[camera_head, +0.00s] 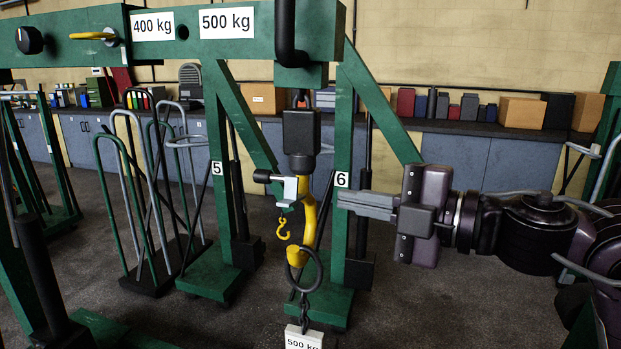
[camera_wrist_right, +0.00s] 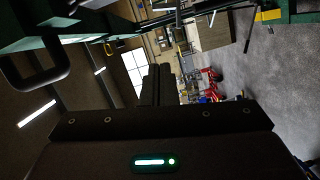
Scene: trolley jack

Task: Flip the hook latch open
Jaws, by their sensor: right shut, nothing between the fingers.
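A yellow hook (camera_head: 309,222) hangs below a black block (camera_head: 301,132) on the green beam. A light grey bracket with a dark knob (camera_head: 290,190) sits at the hook's upper left. A small curved yellow piece (camera_head: 283,228), perhaps the latch, hangs below the bracket, left of the hook's shank. My right gripper (camera_head: 341,199) comes in from the right. Its fingers are shut and empty, pointing left, and appear just right of the hook; the depth gap is unclear. The shut fingers also show in the right wrist view (camera_wrist_right: 158,70), where I cannot make out the hook. My left gripper is not in view.
A dark ring (camera_head: 304,270) hangs at the hook's lower end, with a chain and a 500 kg tag (camera_head: 303,339) below. A green leg marked 6 (camera_head: 343,150) stands behind my fingers. A rack of bent handles (camera_head: 150,285) stands left.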

